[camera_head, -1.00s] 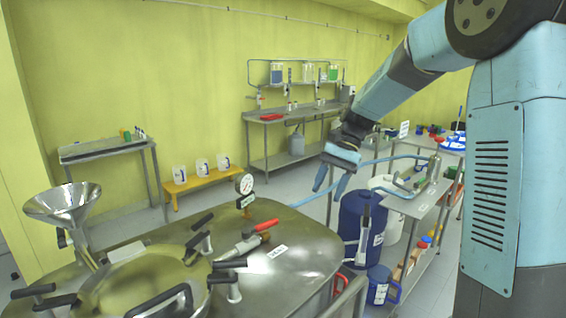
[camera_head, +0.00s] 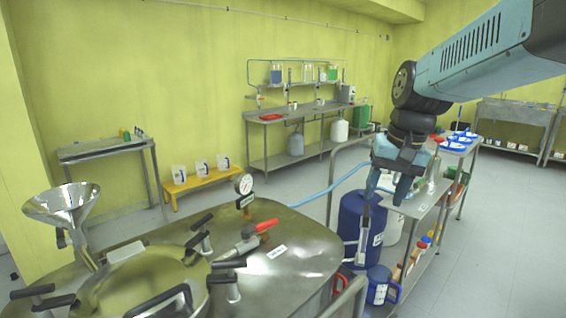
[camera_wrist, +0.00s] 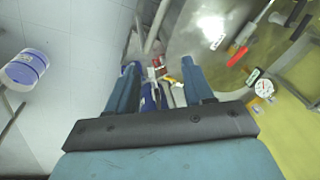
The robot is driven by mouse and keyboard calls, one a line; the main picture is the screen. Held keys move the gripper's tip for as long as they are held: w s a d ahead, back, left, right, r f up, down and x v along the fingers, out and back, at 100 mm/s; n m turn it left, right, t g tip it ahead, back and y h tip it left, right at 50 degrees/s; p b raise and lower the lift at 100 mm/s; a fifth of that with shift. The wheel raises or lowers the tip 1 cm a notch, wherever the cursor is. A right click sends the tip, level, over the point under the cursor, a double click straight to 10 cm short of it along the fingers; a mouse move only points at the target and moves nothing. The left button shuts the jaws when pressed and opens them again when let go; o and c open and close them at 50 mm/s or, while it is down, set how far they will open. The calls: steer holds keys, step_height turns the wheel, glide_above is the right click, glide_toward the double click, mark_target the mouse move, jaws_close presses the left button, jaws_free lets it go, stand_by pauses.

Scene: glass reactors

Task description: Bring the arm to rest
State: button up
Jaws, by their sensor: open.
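My gripper (camera_head: 387,196) hangs from my arm at the right in the head view, with its fingers pointing down. It is open and empty, in front of the metal cart and above the blue drum (camera_head: 361,218). In the wrist view my gripper (camera_wrist: 158,82) shows two blue fingers spread apart with nothing held between them. The blue drum's top is partly hidden by the gripper in the head view.
The steel reactor lid (camera_head: 290,255) with a red-handled valve (camera_head: 260,228) and a pressure gauge (camera_head: 244,185) fills the lower left. A metal cart (camera_head: 420,205) stands behind the gripper. A blue jug (camera_head: 379,287) is below.

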steer(key=s+d+n+t+h, duration=0.1)
steer(key=s+d+n+t, duration=0.1)
steer(key=s, duration=0.7)
steer(key=shift+s+d+t+h, duration=0.3)
steer(key=shift+t, duration=0.6)
steer(key=shift+s+d+f, duration=0.2)
steer(key=shift+c, duration=0.2)
